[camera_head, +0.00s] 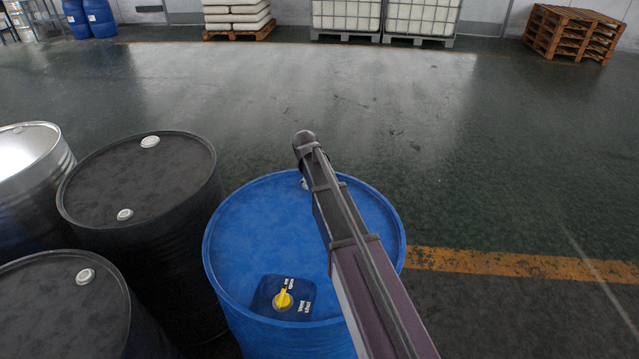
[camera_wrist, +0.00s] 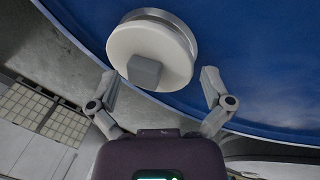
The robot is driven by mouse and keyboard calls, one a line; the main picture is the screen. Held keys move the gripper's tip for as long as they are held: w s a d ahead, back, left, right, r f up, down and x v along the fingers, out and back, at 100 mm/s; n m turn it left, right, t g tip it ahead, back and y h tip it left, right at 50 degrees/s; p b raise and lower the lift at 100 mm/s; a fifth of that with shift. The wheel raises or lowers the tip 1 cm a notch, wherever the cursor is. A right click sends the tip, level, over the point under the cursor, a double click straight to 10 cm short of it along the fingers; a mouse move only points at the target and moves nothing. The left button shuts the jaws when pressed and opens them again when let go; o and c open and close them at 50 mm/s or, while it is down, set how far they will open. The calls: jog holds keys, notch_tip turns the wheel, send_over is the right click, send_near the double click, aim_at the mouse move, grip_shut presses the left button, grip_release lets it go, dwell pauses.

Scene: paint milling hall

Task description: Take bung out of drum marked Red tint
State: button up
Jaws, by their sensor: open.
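The blue drum (camera_head: 260,225) stands just ahead of me in the head view, and its top fills the upper right of the wrist view (camera_wrist: 270,50). No Red tint marking is legible on it. A white round bung (camera_wrist: 125,50) with a grey metal rim and a square grey block in its middle sits at the blue top near its edge. In the head view the bung (camera_head: 304,184) shows only in part beside my arm. My gripper (camera_wrist: 160,83) is open and empty, its fingers apart on either side below the bung. The head view does not show my fingers.
Black drums (camera_head: 140,180) (camera_head: 60,310) and a pale metal drum (camera_head: 30,160) crowd the left. Floor beyond and to the right is clear, with a yellow line (camera_head: 520,264).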

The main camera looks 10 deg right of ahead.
jog(key=c, duration=1)
jog(key=shift+r, duration=0.15)
notch_tip(320, 180, up, 4)
jog(key=p, duration=0.4)
jog(key=shift+f, duration=0.2)
jog(key=shift+c, duration=0.2)
jog(key=s, duration=0.5)
jog(key=s+d, duration=0.1)
jog(key=s, duration=0.4)
jog(key=s+r+p, duration=0.1)
jog(key=s, duration=0.5)
jog(key=shift+d, duration=0.3)
